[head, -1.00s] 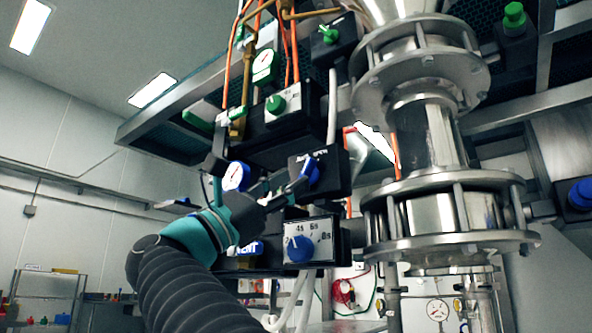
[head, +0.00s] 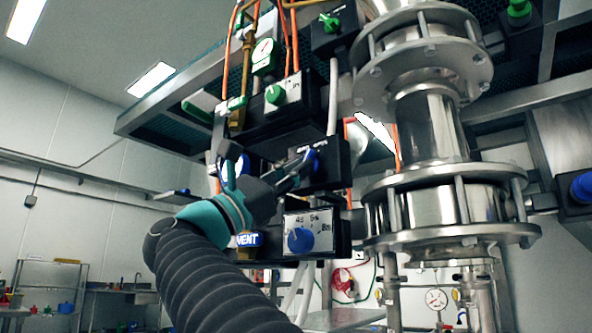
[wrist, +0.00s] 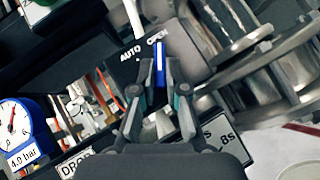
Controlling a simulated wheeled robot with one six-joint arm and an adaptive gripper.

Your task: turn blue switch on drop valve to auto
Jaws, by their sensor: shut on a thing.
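The blue switch (wrist: 159,56) is on a black box with the labels AUTO and OPEN. In the wrist view its handle lies between my two fingertips and points up toward OPEN, with AUTO to its left. My gripper (wrist: 160,72) is shut on the handle from both sides. In the head view the blue switch (head: 315,161) shows just past the fingertips of my gripper (head: 304,163). Its lower part is hidden by the fingers. A label reading DROP (wrist: 75,165) shows at the lower left of the wrist view, partly cut off.
A blue 4.0 bar gauge (wrist: 22,135) is at left. A green knob (head: 276,94) is above. Steel flanged pipe (head: 430,130) stands close right.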

